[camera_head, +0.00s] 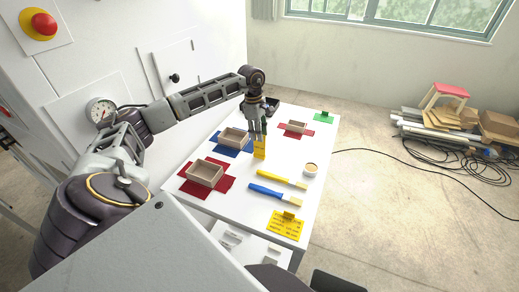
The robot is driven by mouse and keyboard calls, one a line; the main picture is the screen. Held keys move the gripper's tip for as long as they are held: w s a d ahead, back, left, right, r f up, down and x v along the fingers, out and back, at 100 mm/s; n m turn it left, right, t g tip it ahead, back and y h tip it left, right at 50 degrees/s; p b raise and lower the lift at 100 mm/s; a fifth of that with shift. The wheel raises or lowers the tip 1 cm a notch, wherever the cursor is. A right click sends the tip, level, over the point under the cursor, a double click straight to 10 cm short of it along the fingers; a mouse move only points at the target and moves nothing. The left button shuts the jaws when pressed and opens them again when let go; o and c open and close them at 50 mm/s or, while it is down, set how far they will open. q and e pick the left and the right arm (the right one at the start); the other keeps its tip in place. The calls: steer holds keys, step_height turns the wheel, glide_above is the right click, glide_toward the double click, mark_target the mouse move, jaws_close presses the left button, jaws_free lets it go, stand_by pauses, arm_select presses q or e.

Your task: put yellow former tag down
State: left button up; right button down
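My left gripper (258,135) points down over the white table (321,151). It appears shut on the yellow former tag (260,150), a small upright yellow piece just below its fingers. The fingers cover the top of the tag. I cannot tell whether its lower edge touches the table. My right gripper is not in view.
Tan boxes (205,173) sit on red and blue sheets along the table. A green piece (323,115) is at the far corner.

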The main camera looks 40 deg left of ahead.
mark_target(259, 154)
arm_select(q)
steer(key=shift+f, duration=0.55)
steer(key=shift+f, duration=0.1)
steer(key=shift+f+p, duration=0.65)
steer(key=shift+f, duration=0.5)
steer(key=shift+w+d+f+p, duration=0.15)
steer(key=shift+f+p, duration=0.25)
steer(key=shift+f, duration=0.95)
jaws_close()
